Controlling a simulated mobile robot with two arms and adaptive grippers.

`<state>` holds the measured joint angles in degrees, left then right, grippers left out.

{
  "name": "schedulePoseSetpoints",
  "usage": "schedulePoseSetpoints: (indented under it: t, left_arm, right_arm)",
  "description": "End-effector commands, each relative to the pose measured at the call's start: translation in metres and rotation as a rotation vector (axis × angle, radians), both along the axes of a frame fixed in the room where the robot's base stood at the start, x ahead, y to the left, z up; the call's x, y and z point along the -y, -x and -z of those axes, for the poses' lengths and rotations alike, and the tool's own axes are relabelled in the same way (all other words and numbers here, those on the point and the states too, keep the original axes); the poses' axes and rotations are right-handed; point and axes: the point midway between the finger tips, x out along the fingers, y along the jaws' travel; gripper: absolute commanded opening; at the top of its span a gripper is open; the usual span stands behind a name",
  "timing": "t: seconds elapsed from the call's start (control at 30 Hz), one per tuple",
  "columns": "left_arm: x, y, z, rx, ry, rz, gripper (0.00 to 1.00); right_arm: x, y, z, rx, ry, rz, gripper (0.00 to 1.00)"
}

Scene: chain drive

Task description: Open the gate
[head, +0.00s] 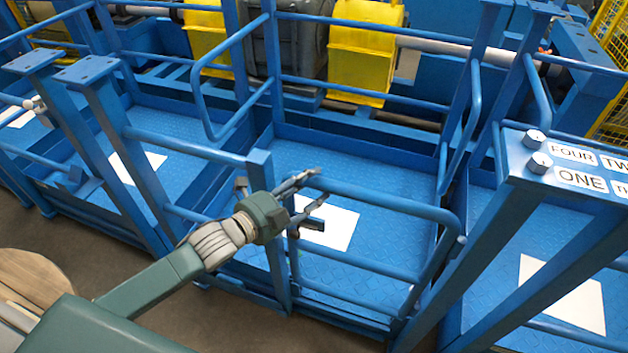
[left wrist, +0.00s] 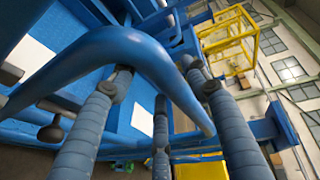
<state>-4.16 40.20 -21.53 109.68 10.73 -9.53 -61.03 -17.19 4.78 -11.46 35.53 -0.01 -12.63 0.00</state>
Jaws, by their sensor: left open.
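The gate (head: 392,203) is a blue tubular frame with rounded top corners. It spans the front of the middle blue platform in the head view. My left gripper (head: 318,186) is at the gate's top left corner, beside a square blue post (head: 259,162). Its fingers are spread apart, with the bent tube between them. In the left wrist view the bent gate tube (left wrist: 133,42) passes between the fingers of my left gripper (left wrist: 155,75). I cannot tell whether any finger touches the tube. My right gripper is not in view.
A blue stand (head: 515,165) with knobs and number labels stands at the right. Blue railings and posts (head: 125,140) stand at the left. White sheets (head: 565,292) lie on the platforms. Yellow guards (head: 368,45) and a shaft are at the back.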

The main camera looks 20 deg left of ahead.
Motion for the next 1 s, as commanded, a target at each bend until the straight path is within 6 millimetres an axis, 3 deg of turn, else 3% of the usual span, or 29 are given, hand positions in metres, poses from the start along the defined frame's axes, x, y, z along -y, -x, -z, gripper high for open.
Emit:
schedulePoseSetpoints:
  t: [0.17,0.43,0.47,0.7,1.0]
  left_arm:
    - [0.006,-0.012,0.002,0.000,0.000,0.001,0.47]
    - [0.006,-0.013,0.003,0.000,0.000,0.001,0.47]
    - [0.006,-0.013,0.003,0.000,0.000,0.001,0.45]
    - [0.006,-0.013,0.003,0.000,0.000,0.001,0.00]
    - [0.011,-0.017,0.004,-0.002,0.002,0.001,0.00]
  right_arm:
    - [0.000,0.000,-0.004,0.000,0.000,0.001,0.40]
    - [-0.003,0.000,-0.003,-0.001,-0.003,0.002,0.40]
    - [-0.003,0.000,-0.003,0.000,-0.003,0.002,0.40]
    - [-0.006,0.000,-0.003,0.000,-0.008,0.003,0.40]
    - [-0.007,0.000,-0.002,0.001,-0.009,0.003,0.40]
